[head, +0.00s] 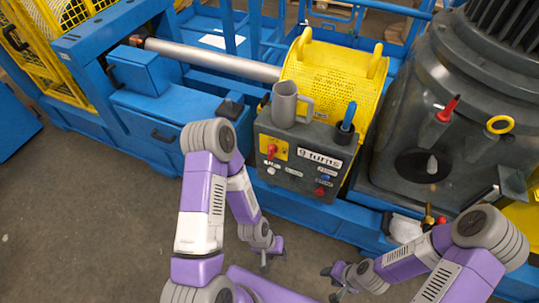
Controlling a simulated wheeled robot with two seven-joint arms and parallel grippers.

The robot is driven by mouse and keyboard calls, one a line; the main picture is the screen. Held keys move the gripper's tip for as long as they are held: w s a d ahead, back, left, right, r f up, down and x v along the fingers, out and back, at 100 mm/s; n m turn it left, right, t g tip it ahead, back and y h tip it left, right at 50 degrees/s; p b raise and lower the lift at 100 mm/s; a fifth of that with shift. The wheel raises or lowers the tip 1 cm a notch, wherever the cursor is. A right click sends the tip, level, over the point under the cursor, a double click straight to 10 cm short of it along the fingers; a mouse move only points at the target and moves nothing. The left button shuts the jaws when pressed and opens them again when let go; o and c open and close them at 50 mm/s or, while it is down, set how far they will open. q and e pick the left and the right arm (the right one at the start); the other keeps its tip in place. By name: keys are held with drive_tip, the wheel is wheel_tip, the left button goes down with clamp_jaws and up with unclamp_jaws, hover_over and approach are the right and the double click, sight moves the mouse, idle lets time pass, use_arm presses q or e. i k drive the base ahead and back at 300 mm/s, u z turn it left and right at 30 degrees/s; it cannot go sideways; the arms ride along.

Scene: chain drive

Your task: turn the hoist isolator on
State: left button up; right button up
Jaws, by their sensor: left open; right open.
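A dark grey control box (306,145) faces me in the middle of the head view. A red rotary switch (271,151) sits on a yellow plate at the upper left of its front; it looks like the isolator, but its label is too small to read. Its exact handle angle is unclear. A white knob (271,170), a blue knob (325,178) and a red knob (320,191) are lower on the same face. My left gripper (274,262) is open and empty, below the box. My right gripper (330,284) is open and empty, further right and lower. Neither touches the box.
A grey mug (284,105) and a blue-handled tool (348,117) stand on the box top. Behind is a yellow perforated guard (325,72). A large grey motor housing (410,110) stands right, with a red-handled tool (447,108). The floor (90,220) at left is clear.

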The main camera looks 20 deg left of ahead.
sight(272, 149)
drive_tip(key=k, duration=0.6)
drive_tip(key=u, duration=0.65)
drive_tip(key=i, duration=1)
drive_tip(key=u, duration=0.5)
